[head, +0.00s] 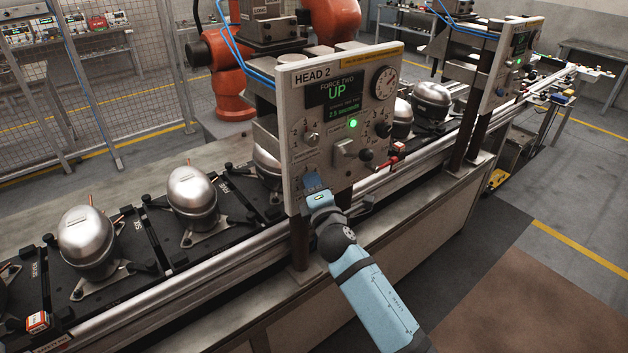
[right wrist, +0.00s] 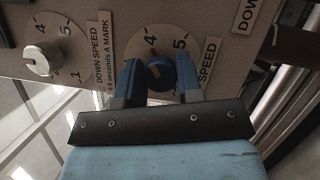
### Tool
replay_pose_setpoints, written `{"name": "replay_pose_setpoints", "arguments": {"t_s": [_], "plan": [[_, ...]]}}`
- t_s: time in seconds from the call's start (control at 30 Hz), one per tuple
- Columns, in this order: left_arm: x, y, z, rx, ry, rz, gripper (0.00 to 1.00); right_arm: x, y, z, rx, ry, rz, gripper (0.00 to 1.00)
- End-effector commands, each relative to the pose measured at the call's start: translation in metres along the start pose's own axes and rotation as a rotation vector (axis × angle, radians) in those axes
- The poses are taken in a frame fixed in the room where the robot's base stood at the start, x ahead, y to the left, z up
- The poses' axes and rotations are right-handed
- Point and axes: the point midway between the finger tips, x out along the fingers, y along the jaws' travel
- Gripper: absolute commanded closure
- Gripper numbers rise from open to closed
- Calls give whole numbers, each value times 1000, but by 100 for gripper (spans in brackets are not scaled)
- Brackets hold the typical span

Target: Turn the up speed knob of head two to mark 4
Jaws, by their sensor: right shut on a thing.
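The HEAD 2 panel (head: 338,120) stands upright over the line, with a green lamp (head: 353,124) lit. Its screen (head: 336,93) reads UP and 2.5 seconds. My right gripper (head: 315,186) is at the panel's lower left. In the right wrist view my right gripper (right wrist: 160,80) has its blue fingers on either side of a dark blue knob (right wrist: 160,70), shut on it. The numbers 4 and 5 show above this knob, and a label ending in SPEED is beside it. My left gripper is not in view.
A pale knob on a DOWN SPEED dial (right wrist: 38,64) is close beside the held knob. A grey switch (head: 344,150) and a round gauge (head: 385,82) are on the panel. Silver compressors (head: 192,198) stand on black pallets to the left. Floor at right is clear.

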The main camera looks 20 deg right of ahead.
Motion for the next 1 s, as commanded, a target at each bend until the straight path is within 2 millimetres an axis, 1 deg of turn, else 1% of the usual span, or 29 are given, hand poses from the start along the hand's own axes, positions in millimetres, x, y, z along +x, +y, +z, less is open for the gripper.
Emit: {"name": "replay_pose_setpoints", "arguments": {"t_s": [0.23,0.67,0.7,0.77,0.8,1.0], "plan": [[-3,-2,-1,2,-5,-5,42,0,0,0,55,0,-25,90],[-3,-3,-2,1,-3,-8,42,0,-1,0,63,0,-28,90],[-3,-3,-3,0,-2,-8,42,0,-1,0,63,0,-28,65],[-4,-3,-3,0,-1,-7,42,0,-1,0,63,0,-28,51],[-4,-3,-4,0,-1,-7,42,0,-1,0,63,0,-28,42],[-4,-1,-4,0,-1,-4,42,0,0,0,62,0,-26,41]]}}
